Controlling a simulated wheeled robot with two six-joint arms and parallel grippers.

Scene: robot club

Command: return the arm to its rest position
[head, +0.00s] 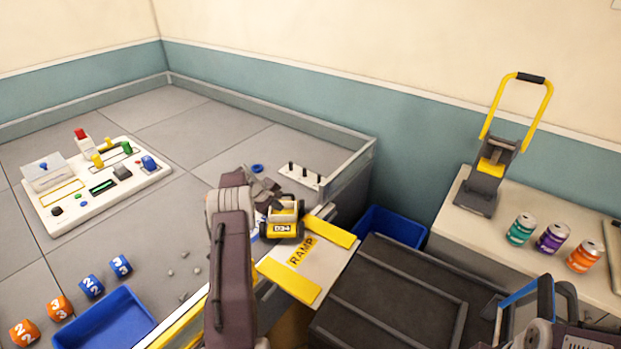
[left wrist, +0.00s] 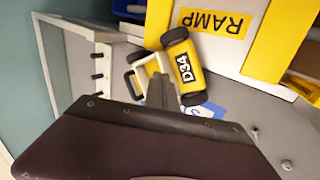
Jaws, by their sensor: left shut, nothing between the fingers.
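My left arm reaches up through the middle of the head view, and its gripper (head: 264,187) is shut and empty. It is just behind a small yellow rover (head: 284,229) marked D34, which sits at the upper end of the ramp (head: 317,258). In the left wrist view the shut fingers (left wrist: 160,92) overlap part of the rover (left wrist: 178,67). I cannot tell whether they touch it. My right gripper is not clearly seen.
A walled grey arena holds a white control board (head: 75,215), a pegged white plate (head: 301,176) and numbered cubes (head: 90,286). Blue bins (head: 105,320) stand nearby. Right of the ramp are a dark slatted platform (head: 395,300) and a bench with cans (head: 553,238).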

